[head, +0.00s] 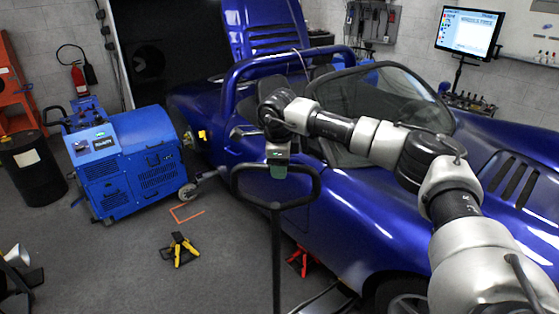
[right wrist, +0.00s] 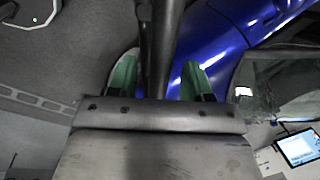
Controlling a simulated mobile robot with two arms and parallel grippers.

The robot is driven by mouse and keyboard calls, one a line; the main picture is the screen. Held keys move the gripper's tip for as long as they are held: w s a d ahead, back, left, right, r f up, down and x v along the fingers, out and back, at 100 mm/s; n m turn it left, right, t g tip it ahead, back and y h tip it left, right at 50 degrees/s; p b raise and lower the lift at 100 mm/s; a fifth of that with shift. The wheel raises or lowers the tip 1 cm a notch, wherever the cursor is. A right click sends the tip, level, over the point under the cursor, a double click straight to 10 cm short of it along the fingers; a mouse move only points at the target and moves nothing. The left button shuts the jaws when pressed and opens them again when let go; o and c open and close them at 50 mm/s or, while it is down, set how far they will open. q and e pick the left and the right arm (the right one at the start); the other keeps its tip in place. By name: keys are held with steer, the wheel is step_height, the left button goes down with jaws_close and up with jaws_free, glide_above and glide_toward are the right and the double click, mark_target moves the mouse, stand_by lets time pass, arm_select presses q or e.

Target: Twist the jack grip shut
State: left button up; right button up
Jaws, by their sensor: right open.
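The jack's black grip (head: 314,188) is a loop-shaped handle on an upright black pole (head: 276,255), in front of the blue car. My right gripper (head: 278,168) is over the top of the grip, pointing down. In the right wrist view, its green fingers (right wrist: 160,78) stand apart on either side of a black bar of the jack handle (right wrist: 160,45). Gaps show beside the bar, so the fingers do not appear clamped on it. The jack's lower part is mostly out of view. My left gripper is not in view.
The blue sports car (head: 345,205) fills the area behind and right of the handle. A blue dynamometer unit (head: 130,165) stands at the left, near a black drum (head: 35,168). A yellow-and-black stand (head: 180,250) and a red stand (head: 300,262) are on the floor.

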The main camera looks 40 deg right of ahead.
steer(key=shift+f, duration=0.15)
jaws_close()
